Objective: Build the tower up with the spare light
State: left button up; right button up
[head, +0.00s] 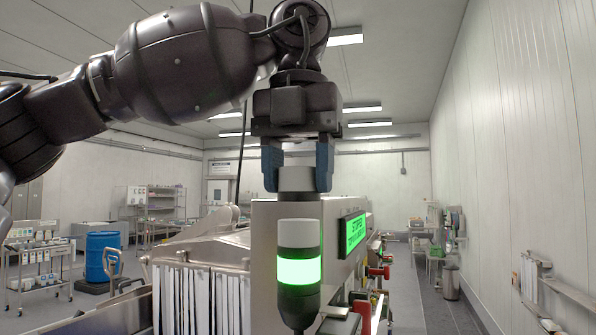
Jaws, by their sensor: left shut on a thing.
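The tower (299,268) stands in the lower middle of the head view, with a pale grey top, a glowing green band and a dark base that narrows downward. My left gripper (297,172) points down above it and is shut on the spare light (296,180). The spare light is upright and unlit, with a grey upper part between the fingers and a dark part below. Its lower end appears just above the tower's grey top; I cannot tell whether they touch. My right gripper is not in view.
A steel machine housing (263,215) with a green display (354,233) stands behind the tower. Strip curtains (195,300) hang at the tunnel mouth on the left. Red-handled fittings (378,272) line the right side. A blue drum (103,257) and a cart stand far left.

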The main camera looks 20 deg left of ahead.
pick_arm(q)
jog(key=shift+f+b, duration=0.85)
jog(key=shift+f, duration=0.2)
dwell(0.5)
jog(key=o, duration=1.3)
jog(key=shift+o, duration=0.2)
jog(key=shift+r, duration=0.1)
notch_tip(320, 180, up, 9)
jog(key=shift+p, duration=0.9)
jog(key=shift+r, duration=0.4)
jog(key=shift+r+p, duration=0.3)
jog(key=shift+r, duration=0.1)
